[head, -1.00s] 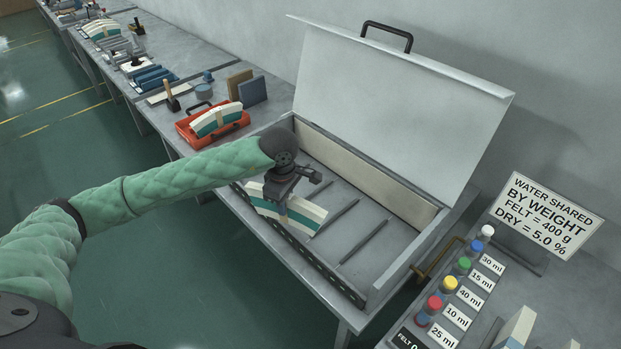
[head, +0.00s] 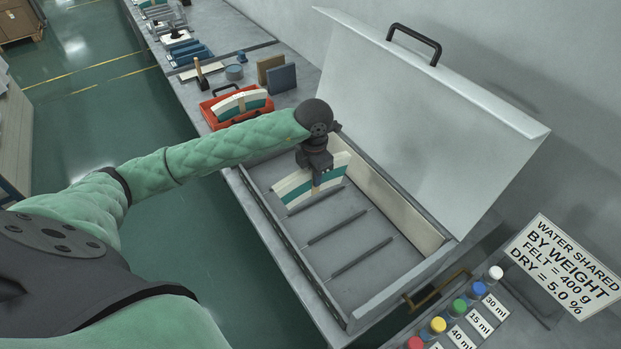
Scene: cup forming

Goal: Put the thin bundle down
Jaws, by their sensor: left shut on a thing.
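The thin bundle (head: 293,192) is a curved cream and teal stack with a tan band near its middle. My left gripper (head: 317,181) is shut on it from above, at the band. The bundle is over the far left end of the open grey box (head: 355,285), near the first dark rod. I cannot tell whether it touches the rod or the floor of the box. My right gripper is not in view.
The raised white lid (head: 430,110) stands along the back of the box. Several dark rods cross the box floor, and its near right part is clear. A red tray (head: 215,121) with another bundle is beyond the box. Coloured-cap bottles (head: 459,306) and a sign (head: 563,264) stand at right.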

